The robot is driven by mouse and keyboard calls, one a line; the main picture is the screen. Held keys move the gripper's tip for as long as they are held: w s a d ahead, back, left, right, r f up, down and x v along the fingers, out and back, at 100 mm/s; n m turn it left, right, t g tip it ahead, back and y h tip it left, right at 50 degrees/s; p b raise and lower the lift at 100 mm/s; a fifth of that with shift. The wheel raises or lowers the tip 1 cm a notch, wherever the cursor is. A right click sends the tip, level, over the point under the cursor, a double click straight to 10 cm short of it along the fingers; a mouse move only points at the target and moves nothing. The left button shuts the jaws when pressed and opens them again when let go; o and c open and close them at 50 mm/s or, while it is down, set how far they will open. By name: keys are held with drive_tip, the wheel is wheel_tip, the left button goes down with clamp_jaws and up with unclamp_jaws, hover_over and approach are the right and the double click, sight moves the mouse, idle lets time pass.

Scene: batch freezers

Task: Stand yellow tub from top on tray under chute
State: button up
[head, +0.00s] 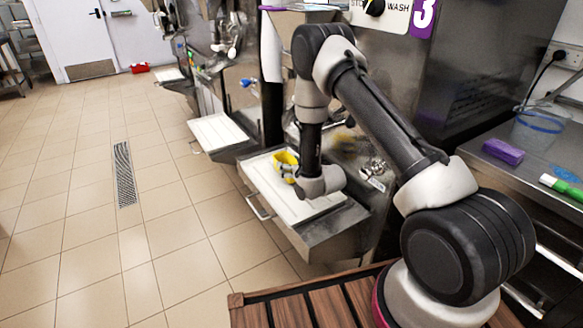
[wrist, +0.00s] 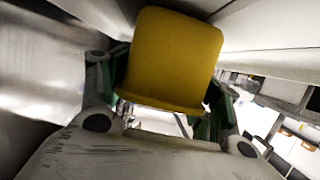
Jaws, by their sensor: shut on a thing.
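The yellow tub (head: 286,163) is at my gripper, over or on the white tray (head: 269,185) on the front of the machine marked 3. In the wrist view the yellow tub (wrist: 175,58) fills the upper middle between the two green-padded fingers of my gripper (wrist: 160,95), which is shut on it. My arm hides part of the tray and the chute area in the head view. I cannot tell whether the tub's base touches the tray.
A second machine with its own white tray (head: 217,132) stands farther back. At right, a steel counter holds a purple sponge (head: 503,151), a clear bucket (head: 538,128) and a green-capped item (head: 562,186). The tiled floor at left, with a drain grate (head: 124,174), is clear.

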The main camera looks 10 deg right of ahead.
drive_tip(key=shift+d+f, duration=0.25)
drive_tip(key=shift+f, duration=0.05)
drive_tip(key=o, duration=1.2)
drive_tip(key=shift+o, duration=0.2)
drive_tip(key=v, duration=1.2)
drive_tip(key=shift+a+r, duration=0.1)
